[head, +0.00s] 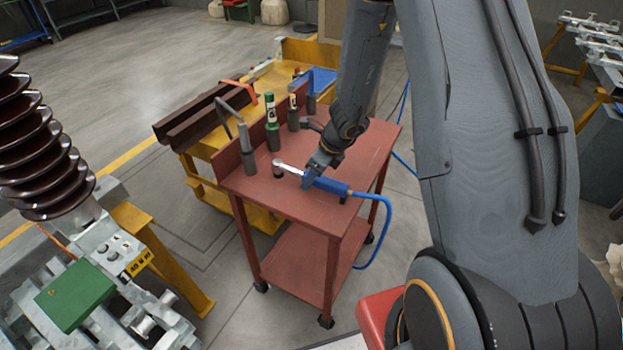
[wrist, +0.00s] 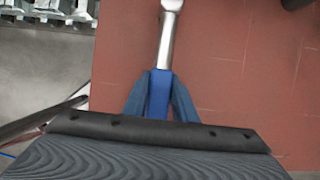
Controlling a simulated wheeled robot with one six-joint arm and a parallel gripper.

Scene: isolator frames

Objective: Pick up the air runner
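The air runner (head: 333,186) has a blue body, a silver neck and a ratchet head, and a blue hose leaves its rear end. It is at the near part of the red cart's top (head: 240,187). My gripper (head: 309,178) comes down on it from above, around the front of the blue body. In the wrist view, the silver neck of the air runner (wrist: 167,45) points away, and the two fingers of my gripper (wrist: 160,85) close against both sides of the blue body. Whether the tool touches the cart top or hangs just above it, I cannot tell.
A green bottle (head: 271,115) and several grey cylindrical tools, one a grey cylinder (head: 247,150), stand along the cart's left and back edge. A yellow cart with brown rails (head: 195,122) is behind. The blue hose (head: 388,225) hangs over the cart's right side.

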